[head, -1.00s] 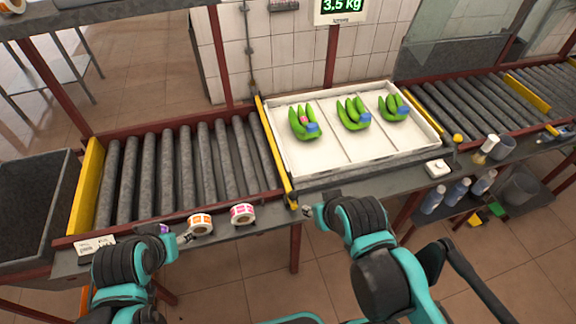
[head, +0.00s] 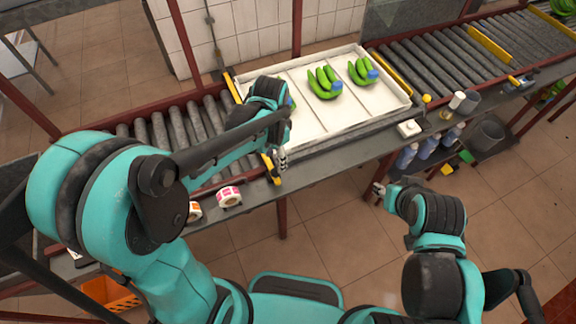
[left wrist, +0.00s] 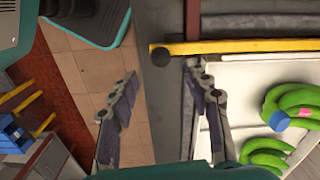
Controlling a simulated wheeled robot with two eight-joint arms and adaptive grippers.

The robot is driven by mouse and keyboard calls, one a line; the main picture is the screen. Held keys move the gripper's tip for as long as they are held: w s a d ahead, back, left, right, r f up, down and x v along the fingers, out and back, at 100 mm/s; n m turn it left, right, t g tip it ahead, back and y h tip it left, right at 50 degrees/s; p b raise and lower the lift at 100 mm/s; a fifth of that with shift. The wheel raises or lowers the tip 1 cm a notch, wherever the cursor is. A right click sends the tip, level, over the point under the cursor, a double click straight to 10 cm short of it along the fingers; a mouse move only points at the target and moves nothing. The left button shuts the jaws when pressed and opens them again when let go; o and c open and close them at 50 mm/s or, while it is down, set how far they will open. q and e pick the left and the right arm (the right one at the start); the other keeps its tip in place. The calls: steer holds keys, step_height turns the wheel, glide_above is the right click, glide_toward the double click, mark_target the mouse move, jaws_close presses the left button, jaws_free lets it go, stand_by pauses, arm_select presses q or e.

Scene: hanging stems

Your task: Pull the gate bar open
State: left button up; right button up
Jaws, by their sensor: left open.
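The yellow gate bar (head: 268,163) runs along the left side of the white weighing tray (head: 309,115). Its far part also shows beyond my left arm. In the left wrist view the gate bar (left wrist: 255,46) crosses the upper right, with a dark round knob (left wrist: 160,56) at its near end. My left gripper (head: 281,157) is beside the bar's near end, open and empty. In the left wrist view my left gripper (left wrist: 150,88) has its fingers spread, with the knob beyond and between the tips. My right gripper (head: 378,190) is apart from the counter's front edge; its jaws are too small to judge.
Green banana bunches (head: 325,82) lie in the tray, one mostly hidden by my left arm. Label rolls (head: 229,196) stand on the counter left of the gate. Grey rollers (head: 180,130) lie left of the tray.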

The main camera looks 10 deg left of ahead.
mark_target(275, 170)
arm_select(q)
step_height(275, 170, down, 7)
steer(key=shift+f+b, duration=0.1)
steer(key=shift+b, duration=0.95)
jaws_close()
